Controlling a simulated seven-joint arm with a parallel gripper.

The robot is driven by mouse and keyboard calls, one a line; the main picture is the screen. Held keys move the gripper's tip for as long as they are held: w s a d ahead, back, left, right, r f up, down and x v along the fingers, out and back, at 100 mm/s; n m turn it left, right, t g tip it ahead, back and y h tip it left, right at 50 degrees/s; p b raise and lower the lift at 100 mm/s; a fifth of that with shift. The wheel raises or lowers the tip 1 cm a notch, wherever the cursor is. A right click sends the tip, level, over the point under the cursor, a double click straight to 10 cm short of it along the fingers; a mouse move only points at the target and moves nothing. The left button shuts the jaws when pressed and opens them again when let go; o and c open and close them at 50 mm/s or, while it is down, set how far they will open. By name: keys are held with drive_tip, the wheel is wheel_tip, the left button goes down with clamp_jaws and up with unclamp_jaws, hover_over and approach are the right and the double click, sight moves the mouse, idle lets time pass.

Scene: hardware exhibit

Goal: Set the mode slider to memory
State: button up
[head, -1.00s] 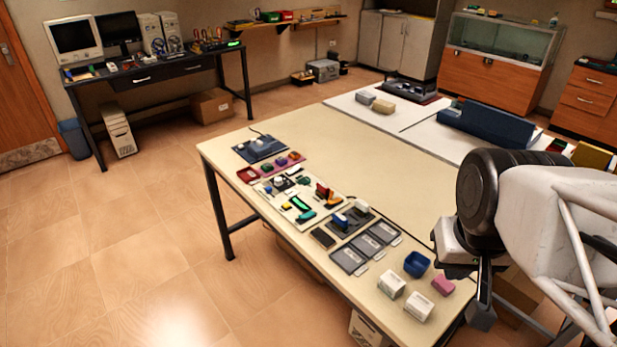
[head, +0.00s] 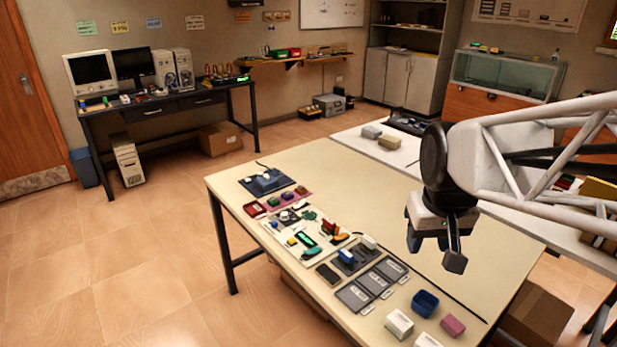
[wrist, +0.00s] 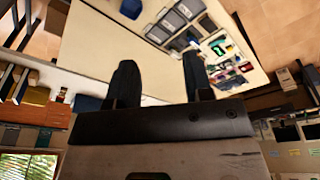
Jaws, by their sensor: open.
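A pale control panel (head: 281,232) lies along the left part of the beige table, with a green-lit display (head: 306,239), coloured knobs and handles on it. The mode slider is too small to pick out, and its setting and labels cannot be read. My gripper (head: 434,250) is open and empty, raised above the table to the right of the panel, pointing down. In the wrist view its two dark fingers (wrist: 160,78) are spread apart with nothing between them. The panel also shows in the wrist view (wrist: 215,58), beyond the right finger.
Grey trays (head: 371,283), a blue bin (head: 425,303), a pink block (head: 453,326) and white boxes (head: 399,323) line the table's near edge. A dark blue device (head: 267,181) sits at the far left corner. The middle of the beige table (head: 350,190) is clear.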

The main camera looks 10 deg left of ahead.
drive_tip(key=w+a+f+n, duration=0.1)
drive_tip(key=w+a, duration=0.3)
drive_tip(key=w, duration=0.3)
drive_tip(key=w+a+n, duration=0.1)
drive_tip(key=w+a, duration=0.2)
drive_tip(key=w, duration=0.5)
drive_tip(key=n+g, duration=0.2)
drive_tip(key=n, duration=0.4)
hover_over(274, 225)
drive_tip(key=w, duration=0.2)
drive_tip(key=f, duration=2.3)
drive_tip(key=shift+s+f, duration=0.15)
drive_tip(key=shift+s, duration=0.05)
drive_tip(key=shift+w+a+f, duration=0.1)
drive_tip(key=shift+a+f, duration=0.2)
drive_tip(key=shift+a, duration=0.05)
drive_tip(key=shift+f, duration=3.9)
